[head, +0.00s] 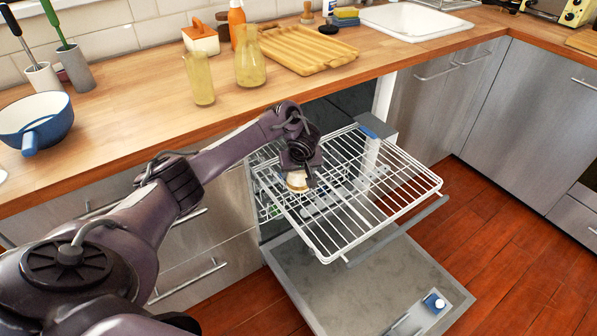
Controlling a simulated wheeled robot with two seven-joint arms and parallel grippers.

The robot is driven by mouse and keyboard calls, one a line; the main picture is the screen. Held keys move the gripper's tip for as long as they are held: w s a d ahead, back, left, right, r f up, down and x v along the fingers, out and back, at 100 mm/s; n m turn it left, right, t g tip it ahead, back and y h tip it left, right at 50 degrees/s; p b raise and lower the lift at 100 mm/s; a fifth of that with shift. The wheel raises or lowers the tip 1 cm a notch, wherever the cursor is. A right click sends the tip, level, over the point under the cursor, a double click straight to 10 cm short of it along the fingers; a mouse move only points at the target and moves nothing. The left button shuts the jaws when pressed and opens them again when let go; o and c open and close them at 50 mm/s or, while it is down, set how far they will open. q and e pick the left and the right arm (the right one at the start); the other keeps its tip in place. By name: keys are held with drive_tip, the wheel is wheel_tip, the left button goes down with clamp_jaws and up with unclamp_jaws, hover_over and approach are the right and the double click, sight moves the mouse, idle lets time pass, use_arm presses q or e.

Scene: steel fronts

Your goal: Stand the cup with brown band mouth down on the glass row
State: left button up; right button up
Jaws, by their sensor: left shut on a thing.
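The cup with brown band (297,181) is small and pale, with a brownish part, and hangs just under my left gripper (299,170). My left gripper is shut on it, over the left part of the dishwasher's pulled-out upper rack (328,257). The gripper hides part of the cup, and I cannot tell which way its mouth faces or whether it touches the wires. The rack is white wire; I cannot pick out the glass row on it. My right gripper is not in view.
The dishwasher door (365,282) is open below the rack. On the wooden counter stand a glass carafe (250,66), a tall glass (199,80), a ribbed wooden tray (312,48) and a blue pan (35,118). The rack's right part looks empty.

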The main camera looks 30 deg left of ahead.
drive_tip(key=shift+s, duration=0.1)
use_arm(q)
drive_tip(key=shift+s+r+p, duration=0.1)
drive_tip(key=shift+r+p, duration=0.1)
drive_tip(key=shift+p, duration=0.7)
wheel_tip(320, 180, down, 4)
drive_tip(key=shift+f+b, duration=0.25)
drive_tip(key=shift+b, duration=0.25)
drive_tip(key=shift+f, duration=0.95)
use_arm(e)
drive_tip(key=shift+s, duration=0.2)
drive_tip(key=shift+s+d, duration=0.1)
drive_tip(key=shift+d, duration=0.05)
use_arm(q)
drive_tip(key=shift+d+f+b, duration=0.1)
drive_tip(key=shift+f+b, duration=0.1)
drive_tip(key=shift+b, duration=0.15)
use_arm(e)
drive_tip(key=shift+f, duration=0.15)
use_arm(q)
drive_tip(key=shift+f, duration=0.25)
drive_tip(key=o, duration=1.2)
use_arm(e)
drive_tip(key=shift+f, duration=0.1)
